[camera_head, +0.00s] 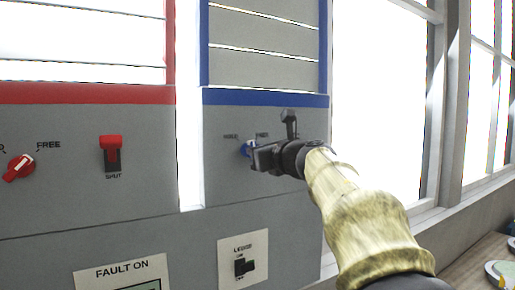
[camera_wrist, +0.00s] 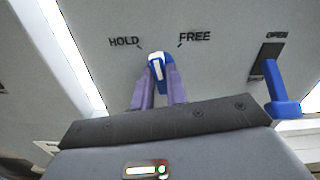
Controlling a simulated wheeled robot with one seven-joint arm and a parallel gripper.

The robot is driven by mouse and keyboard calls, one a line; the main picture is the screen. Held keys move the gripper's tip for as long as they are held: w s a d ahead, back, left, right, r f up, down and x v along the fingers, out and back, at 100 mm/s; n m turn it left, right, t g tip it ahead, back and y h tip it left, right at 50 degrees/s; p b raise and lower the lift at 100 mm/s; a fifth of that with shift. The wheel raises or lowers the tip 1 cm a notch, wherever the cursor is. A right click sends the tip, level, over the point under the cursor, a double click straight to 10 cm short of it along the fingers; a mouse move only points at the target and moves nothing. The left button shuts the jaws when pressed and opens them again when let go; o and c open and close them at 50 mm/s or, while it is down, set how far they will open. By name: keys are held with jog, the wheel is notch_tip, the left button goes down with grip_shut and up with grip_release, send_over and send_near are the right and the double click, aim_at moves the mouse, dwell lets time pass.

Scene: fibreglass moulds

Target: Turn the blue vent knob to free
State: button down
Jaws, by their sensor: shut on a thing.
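The blue vent knob (camera_wrist: 157,68) is on a grey panel in the wrist view, below the printed words HOLD and FREE. Its white pointer stripe stands nearly upright between the two words, leaning slightly to the HOLD side. My gripper (camera_wrist: 160,82) has its two purple fingers on either side of the knob and is shut on it. In the head view the blue knob (camera_head: 247,149) is partly hidden by my gripper (camera_head: 254,155), which reaches in from the lower right.
A blue lever (camera_wrist: 284,107) with OPEN and SHUT marks stands out right of the knob in the wrist view. The head view shows a red knob (camera_head: 19,167) and red switch (camera_head: 112,153) on the left panel, and a black switch (camera_head: 244,267) below.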

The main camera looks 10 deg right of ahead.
jog(key=shift+d+m+p, duration=0.15)
jog(key=shift+m+p, duration=0.95)
jog(key=shift+m, duration=1.65)
jog(key=shift+d+m+p, duration=0.1)
jog(key=shift+m+p, duration=1)
jog(key=shift+m, duration=1.65)
jog(key=shift+w, duration=0.1)
jog(key=c, duration=1.4)
grip_release()
jog(key=b+v, duration=0.5)
jog(key=v, duration=1.2)
jog(key=shift+s, duration=0.2)
